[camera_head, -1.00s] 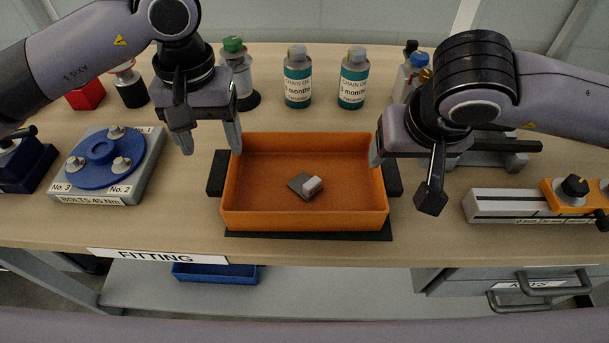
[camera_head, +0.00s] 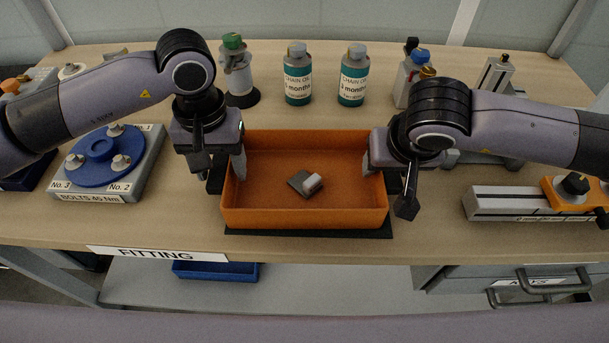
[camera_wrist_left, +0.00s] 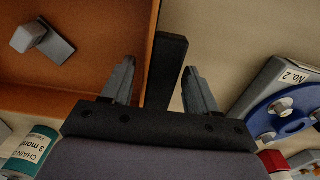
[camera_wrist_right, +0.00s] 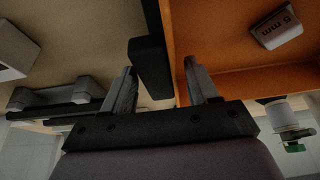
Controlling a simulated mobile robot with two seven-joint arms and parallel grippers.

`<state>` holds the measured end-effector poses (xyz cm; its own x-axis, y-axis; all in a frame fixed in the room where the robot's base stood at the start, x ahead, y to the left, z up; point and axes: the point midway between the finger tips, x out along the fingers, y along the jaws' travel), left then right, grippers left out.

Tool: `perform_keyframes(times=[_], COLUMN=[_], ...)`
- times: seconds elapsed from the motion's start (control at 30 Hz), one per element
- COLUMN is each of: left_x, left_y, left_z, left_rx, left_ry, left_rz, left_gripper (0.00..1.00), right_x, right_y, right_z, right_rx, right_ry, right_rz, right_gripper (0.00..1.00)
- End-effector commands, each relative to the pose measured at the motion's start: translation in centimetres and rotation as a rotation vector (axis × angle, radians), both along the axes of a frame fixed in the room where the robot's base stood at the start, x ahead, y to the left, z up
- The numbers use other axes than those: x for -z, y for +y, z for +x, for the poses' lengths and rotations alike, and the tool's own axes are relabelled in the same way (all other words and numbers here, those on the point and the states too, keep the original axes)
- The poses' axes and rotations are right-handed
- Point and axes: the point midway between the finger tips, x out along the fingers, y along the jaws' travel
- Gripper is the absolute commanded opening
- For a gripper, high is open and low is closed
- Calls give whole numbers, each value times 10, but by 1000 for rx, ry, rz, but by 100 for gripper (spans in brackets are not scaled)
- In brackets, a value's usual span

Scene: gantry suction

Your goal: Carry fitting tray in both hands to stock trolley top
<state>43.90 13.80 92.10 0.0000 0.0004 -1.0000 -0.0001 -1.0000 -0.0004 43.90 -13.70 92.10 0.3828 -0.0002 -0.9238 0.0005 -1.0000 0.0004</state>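The orange fitting tray (camera_head: 305,218) stands on a dark mat on the bench, with a small grey-and-white part (camera_head: 306,184) in it. It has a black handle on each short side. My left gripper (camera_head: 222,175) is at the tray's left side; in the left wrist view its open fingers (camera_wrist_left: 158,88) stand on either side of the black handle (camera_wrist_left: 166,65), with gaps. My right gripper (camera_head: 388,180) is at the right side; in the right wrist view its open fingers (camera_wrist_right: 160,88) straddle the other handle (camera_wrist_right: 149,62). The stock trolley top cannot be made out.
Two chain oil bottles (camera_head: 298,85) stand behind the tray. A blue bolt disc (camera_head: 102,158) on a grey block is at left. A grey-and-orange device (camera_head: 520,203) lies at right. The bench front edge carries a FITTING label (camera_head: 154,254).

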Motion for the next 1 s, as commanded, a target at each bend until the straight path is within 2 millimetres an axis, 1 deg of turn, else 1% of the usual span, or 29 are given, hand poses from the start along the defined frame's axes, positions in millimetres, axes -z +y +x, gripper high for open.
perform_keyframes(times=[0.03, 0.07, 0.1, 0.17, 0.57, 0.77, 1.0], left_x=[0, 0, 0, 0, -5, -16, -37], left_y=[0, 0, 0, 0, 0, 0, 0], left_z=[0, 0, 0, 0, 0, 0, 0], left_rx=[0, 0, 0, 0, 0, 0, 0], left_ry=[0, 0, 0, 0, -2, -2, -2], left_rz=[0, 0, 0, 0, -1, -1, -1], left_gripper=[41, 31, 18, 0, 0, 0, 0], right_x=[0, 0, 0, 0, -4, -16, -37], right_y=[0, 0, 0, 0, 0, 0, 0], right_z=[0, 0, 0, 0, 0, 0, 0], right_rx=[0, 0, 0, 0, 1, 2, 2], right_ry=[0, 0, 0, 0, -2, -2, -1], right_rz=[0, 0, 0, 0, 1, 1, 1], right_gripper=[41, 31, 18, 0, 0, 0, 0])
